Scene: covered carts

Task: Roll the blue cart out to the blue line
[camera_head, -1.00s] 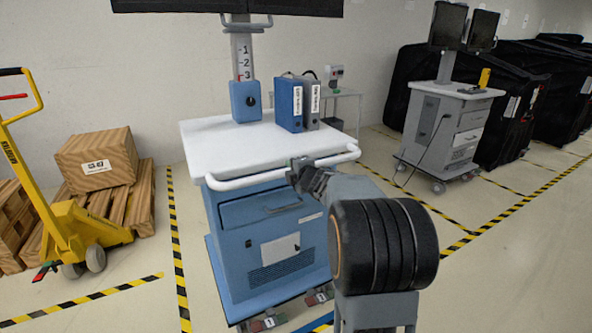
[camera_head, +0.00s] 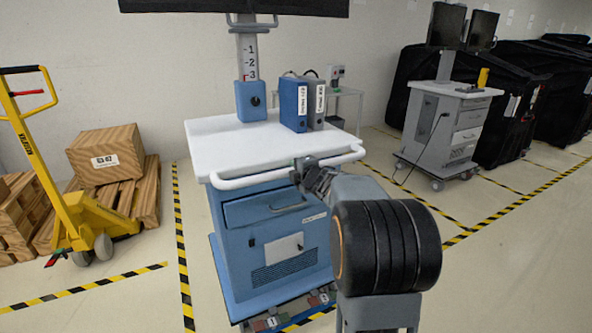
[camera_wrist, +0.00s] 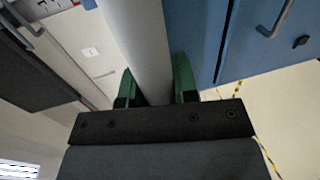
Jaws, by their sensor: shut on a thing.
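The blue cart (camera_head: 228,245) stands upright in the middle of the head view, with a white top and a white push bar along its front edge. My gripper (camera_head: 306,172) is shut on the push bar near its middle. In the wrist view, the bar (camera_wrist: 146,45) lies between the green fingertips of my gripper (camera_wrist: 156,85). My arm hides the right part of the cart's front. I cannot clearly make out the blue line on the floor now.
A yellow pallet jack (camera_head: 78,222) and a wooden crate (camera_head: 107,155) on pallets stand at left. A grey cart (camera_head: 443,125) and black covered carts (camera_head: 505,120) stand at right. Yellow-black tape (camera_head: 181,240) runs along the cart's left. The floor at right front is clear.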

